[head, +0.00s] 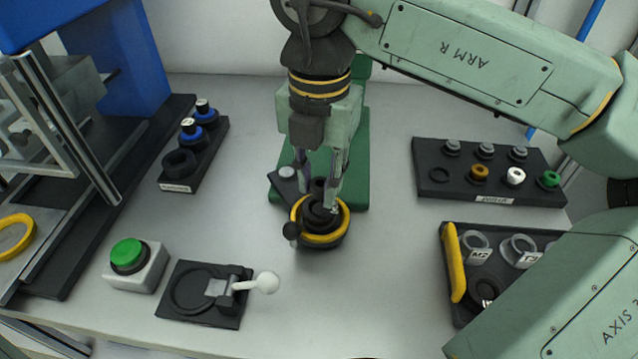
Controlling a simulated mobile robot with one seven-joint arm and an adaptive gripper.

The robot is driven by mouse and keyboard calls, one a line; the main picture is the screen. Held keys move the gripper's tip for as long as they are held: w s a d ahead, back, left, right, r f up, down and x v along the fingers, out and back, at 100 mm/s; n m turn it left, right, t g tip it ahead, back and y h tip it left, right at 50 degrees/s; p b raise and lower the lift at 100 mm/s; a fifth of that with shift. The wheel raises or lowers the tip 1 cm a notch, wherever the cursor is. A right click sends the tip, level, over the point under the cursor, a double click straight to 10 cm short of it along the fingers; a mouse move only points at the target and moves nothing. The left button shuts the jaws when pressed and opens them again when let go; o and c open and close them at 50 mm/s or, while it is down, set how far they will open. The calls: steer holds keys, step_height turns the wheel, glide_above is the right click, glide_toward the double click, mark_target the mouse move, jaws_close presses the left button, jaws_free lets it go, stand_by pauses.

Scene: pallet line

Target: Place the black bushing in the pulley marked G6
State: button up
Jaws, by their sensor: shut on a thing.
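My gripper (318,190) points straight down over the middle of the table, shut on a small dark piece, which looks like the black bushing (318,185). The bushing is largely covered by the fingers. Directly below is a round black holder with a yellow ring (341,226) and a dark stepped part, apparently a pulley (318,214), at its centre. I cannot read any G6 mark on it. I cannot tell whether the bushing touches the pulley. More pulleys with labels lie in a black tray (447,312) at the right, partly hidden by my arm.
A black rack (425,190) at the right holds grey, orange, white and green pieces, with an empty-looking ring at front left. A green button box (135,265) and black clamp plate (205,312) stand front left. A rack (178,186) and a press (110,60) stand at left.

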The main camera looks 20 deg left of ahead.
mark_target(319, 186)
steer(key=shift+f, duration=1.3)
steer(key=shift+f, duration=0.1)
steer(key=shift+f, duration=0.15)
steer(key=o, duration=0.8)
steer(key=shift+r, duration=0.35)
step_height(319, 186, up, 12)
steer(key=shift+f+b, duration=0.1)
steer(key=shift+b, duration=0.25)
